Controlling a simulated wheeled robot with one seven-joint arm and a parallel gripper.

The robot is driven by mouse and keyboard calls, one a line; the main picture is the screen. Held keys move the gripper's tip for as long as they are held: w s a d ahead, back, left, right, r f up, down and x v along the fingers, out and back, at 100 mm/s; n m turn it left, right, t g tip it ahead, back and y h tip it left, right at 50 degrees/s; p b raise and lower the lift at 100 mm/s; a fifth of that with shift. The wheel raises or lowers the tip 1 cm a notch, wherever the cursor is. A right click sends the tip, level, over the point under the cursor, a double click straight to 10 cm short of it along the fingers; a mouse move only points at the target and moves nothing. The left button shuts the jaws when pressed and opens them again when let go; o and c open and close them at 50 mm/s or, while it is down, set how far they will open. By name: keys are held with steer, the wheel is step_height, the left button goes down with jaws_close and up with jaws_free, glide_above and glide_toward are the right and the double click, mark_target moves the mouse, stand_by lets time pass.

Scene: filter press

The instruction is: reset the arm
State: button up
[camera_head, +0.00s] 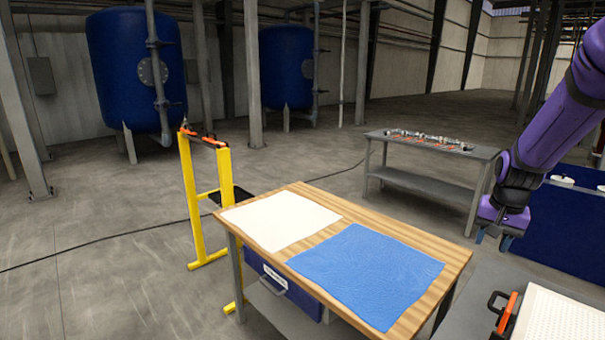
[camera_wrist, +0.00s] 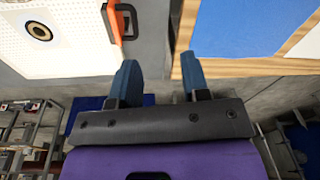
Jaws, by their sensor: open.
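My purple arm (camera_head: 555,115) reaches in from the right in the head view, bent downward. My gripper (camera_head: 491,236) is at its lower end, at the right of the wooden table and above the floor gap near the grey bench. In the wrist view my gripper (camera_wrist: 160,85) shows two blue fingers set wide apart with nothing between them.
A wooden table (camera_head: 448,255) carries a white cloth (camera_head: 280,219) and a blue cloth (camera_head: 368,272). A white perforated plate (camera_head: 560,318) lies at lower right. A yellow stand (camera_head: 190,200), a grey table (camera_head: 425,180) and blue tanks (camera_head: 130,65) stand behind. Open floor lies left.

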steer(key=s+a+r+n+t, duration=0.2)
steer(key=s+a+r+n, duration=0.2)
steer(key=s+a+r, duration=0.85)
steer(key=s+a+r+n+t, duration=0.1)
steer(key=s+r, duration=0.1)
steer(key=s, duration=0.4)
steer(key=s+a+r+n, duration=0.2)
steer(key=s+r, duration=0.1)
steer(key=s, duration=0.3)
steer(key=shift+a+t, duration=0.25)
steer(key=shift+t, duration=0.15)
steer(key=shift+r, duration=0.1)
